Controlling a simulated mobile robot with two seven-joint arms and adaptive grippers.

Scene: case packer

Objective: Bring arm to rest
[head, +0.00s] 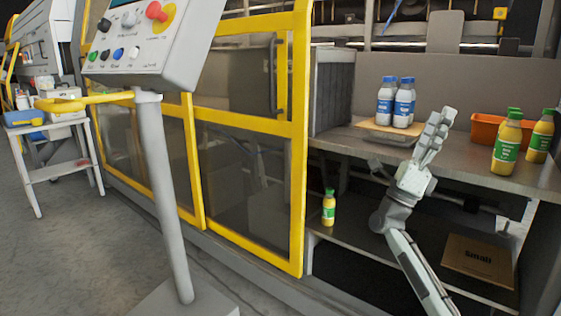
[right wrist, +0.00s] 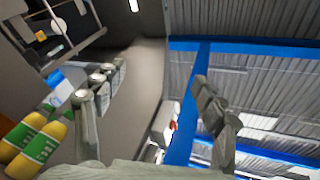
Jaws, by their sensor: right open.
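My right arm comes in from the lower right of the head view. Its gripper (head: 437,130) points upward in front of the upper shelf, between the blue-labelled bottles and the green-labelled ones. The right wrist view shows its fingers (right wrist: 155,105) spread apart with nothing between them. That view looks up past the machine toward the ceiling. My left gripper is not in the head view.
White bottles with blue labels (head: 395,103) stand on a cardboard piece (head: 388,130) on the upper shelf (head: 345,138). Yellow bottles (head: 507,145) stand at right by an orange bin (head: 484,129). Another yellow bottle (head: 328,208) and a "Small" box (head: 478,262) are lower. A control panel (head: 150,60) stands left.

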